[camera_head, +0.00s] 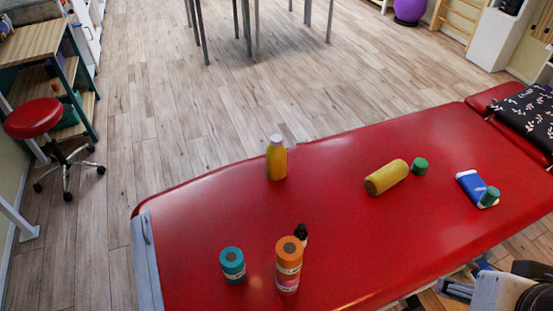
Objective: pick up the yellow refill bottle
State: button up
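The yellow refill bottle (277,162) stands upright near the far edge of the red treatment table (200,215), left of the picture's middle. It has a pale grey-white cap and nothing stands in front of it. My gripper (458,290) shows only in part at the bottom right corner, by the table's near edge. It is well apart from the bottle, and its fingers are too cut off to tell whether they are open or shut.
A yellow roller (386,177) and a green cylinder (419,167) lie right of the bottle. Farther right is a blue-and-white pack (472,187) with a green item (490,196). Nearer stand a teal cylinder (232,265), an orange cylinder (288,265) and a small dark bottle (301,233).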

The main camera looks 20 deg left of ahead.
aim_at(281, 144)
jog(key=w+a+r+n+t, duration=0.1)
jog(key=w+a+t, duration=0.15)
jog(key=w, duration=0.75)
jog(key=w+a+r+n+t, duration=0.1)
jog(key=w+a, duration=0.2)
jog(key=w, duration=0.7)
jog(key=w+a+f+n+t+y, duration=0.1)
jog(key=w+a+f+y, duration=0.1)
jog(key=w+a, duration=0.4)
jog(key=w+a+f+n+t+y, duration=0.15)
jog(key=w+a, duration=0.25)
jog(key=w, duration=0.4)
jog(key=w+a+f+n+t+y, duration=0.1)
jog(key=w+a+f+y, duration=0.1)
jog(key=w+a+f, duration=0.4)
jog(key=w+a+f+n+y, duration=0.15)
jog(key=a+f, duration=0.25)
jog(key=a, duration=0.4)
jog(key=s+a+f+n+y, duration=0.1)
jog(key=s+a+f+y, duration=0.1)
jog(key=a+f, duration=0.4)
jog(key=s+a+f+n+y, duration=0.1)
jog(key=s+a+f+y, duration=0.2)
jog(key=a+f, duration=0.3)
jog(key=shift+a+y, duration=0.25)
jog(key=shift+y, duration=0.15)
jog(key=shift+w+a, duration=0.1)
jog(key=shift+x, duration=1.15)
